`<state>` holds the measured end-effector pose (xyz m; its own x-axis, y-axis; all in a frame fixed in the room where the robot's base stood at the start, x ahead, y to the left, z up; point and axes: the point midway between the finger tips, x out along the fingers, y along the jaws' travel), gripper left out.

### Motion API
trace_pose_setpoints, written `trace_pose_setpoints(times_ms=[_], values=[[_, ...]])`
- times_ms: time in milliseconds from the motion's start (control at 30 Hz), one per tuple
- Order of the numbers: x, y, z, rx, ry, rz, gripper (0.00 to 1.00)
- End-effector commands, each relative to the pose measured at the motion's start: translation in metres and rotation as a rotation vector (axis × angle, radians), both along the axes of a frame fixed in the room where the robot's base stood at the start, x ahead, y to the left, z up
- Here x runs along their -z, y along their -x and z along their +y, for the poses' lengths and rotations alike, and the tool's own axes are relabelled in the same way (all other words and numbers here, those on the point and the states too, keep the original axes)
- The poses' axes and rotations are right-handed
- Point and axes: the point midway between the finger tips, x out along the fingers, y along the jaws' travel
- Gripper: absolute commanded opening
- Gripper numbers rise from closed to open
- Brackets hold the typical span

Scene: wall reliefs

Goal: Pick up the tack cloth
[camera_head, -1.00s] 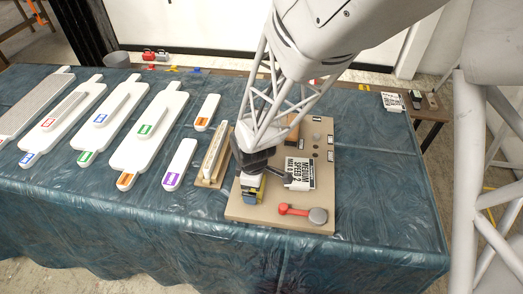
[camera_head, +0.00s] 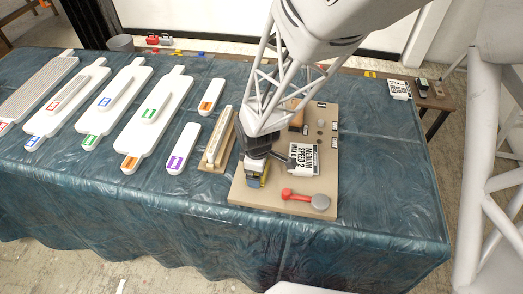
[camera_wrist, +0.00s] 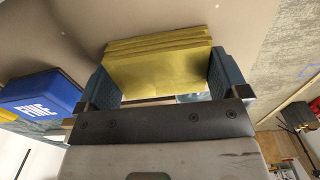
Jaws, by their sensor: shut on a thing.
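The tack cloth (camera_wrist: 160,68) is a yellow, folded, layered pad in the wrist view. My gripper (camera_wrist: 163,80) is shut on it, with one blue-grey finger pad on each side. In the head view my gripper (camera_head: 256,176) points down over the left part of a tan board (camera_head: 262,196). I cannot tell whether the cloth touches the board.
A blue block with white lettering (camera_wrist: 43,94) is beside the gripper in the wrist view. On the board are a white "MEDIUM SPEED 2" label (camera_head: 304,158) and a red-handled grey tool (camera_head: 308,199). White sanding-block shapes (camera_head: 157,113) lie left on the blue-covered table (camera_head: 120,205).

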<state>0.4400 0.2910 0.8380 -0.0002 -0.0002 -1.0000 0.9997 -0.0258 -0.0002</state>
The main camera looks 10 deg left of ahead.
Motion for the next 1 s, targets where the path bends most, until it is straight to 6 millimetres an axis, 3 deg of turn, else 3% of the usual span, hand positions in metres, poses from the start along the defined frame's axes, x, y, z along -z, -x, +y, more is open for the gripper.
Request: trace_pose_setpoints(times_ms=[267,467,1000], values=[[-0.013,-0.001,0.000,0.000,-0.002,-0.002,0.70],[-0.034,0.000,0.000,0.000,-0.002,-0.002,0.70],[-0.042,0.067,-0.044,0.000,-0.001,-0.001,0.70]])
